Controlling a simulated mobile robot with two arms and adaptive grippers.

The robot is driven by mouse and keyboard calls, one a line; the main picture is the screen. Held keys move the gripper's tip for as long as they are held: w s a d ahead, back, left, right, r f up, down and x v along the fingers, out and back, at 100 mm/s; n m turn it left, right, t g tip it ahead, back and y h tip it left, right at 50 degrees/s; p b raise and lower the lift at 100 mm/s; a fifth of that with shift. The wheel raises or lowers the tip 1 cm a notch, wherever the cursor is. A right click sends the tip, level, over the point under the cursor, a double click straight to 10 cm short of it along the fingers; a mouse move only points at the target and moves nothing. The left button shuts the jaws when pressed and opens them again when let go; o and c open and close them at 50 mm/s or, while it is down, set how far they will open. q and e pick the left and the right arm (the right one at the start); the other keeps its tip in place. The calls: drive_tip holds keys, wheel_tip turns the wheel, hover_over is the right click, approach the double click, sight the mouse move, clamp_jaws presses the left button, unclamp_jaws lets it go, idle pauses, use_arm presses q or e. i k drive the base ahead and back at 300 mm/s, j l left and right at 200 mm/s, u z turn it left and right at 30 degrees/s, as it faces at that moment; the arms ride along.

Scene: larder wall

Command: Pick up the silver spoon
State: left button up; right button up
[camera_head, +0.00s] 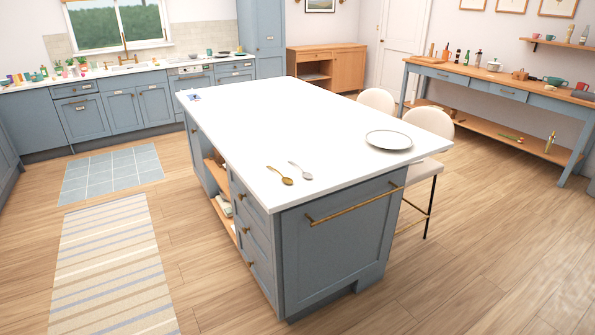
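A silver spoon (301,171) lies flat on the white top of the kitchen island (262,125), near its front left part. A brown or gold-toned spoon (280,175) lies just to the left of it, apart from it and roughly parallel. Nothing covers the silver spoon. Neither of my grippers shows in the head view.
A round plate (389,140) sits on the island's right side. Two pale chairs (429,122) stand at its right edge. A brass rail (355,203) juts from the island's front panel. Wooden floor (470,270) is free at right; a striped rug (108,265) lies at left.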

sight(307, 175)
drive_tip(key=i+j, duration=0.25)
drive_tip(key=i, duration=0.2)
drive_tip(key=i+j+z, duration=0.15)
drive_tip(key=i, duration=0.35)
drive_tip(key=j, duration=0.1)
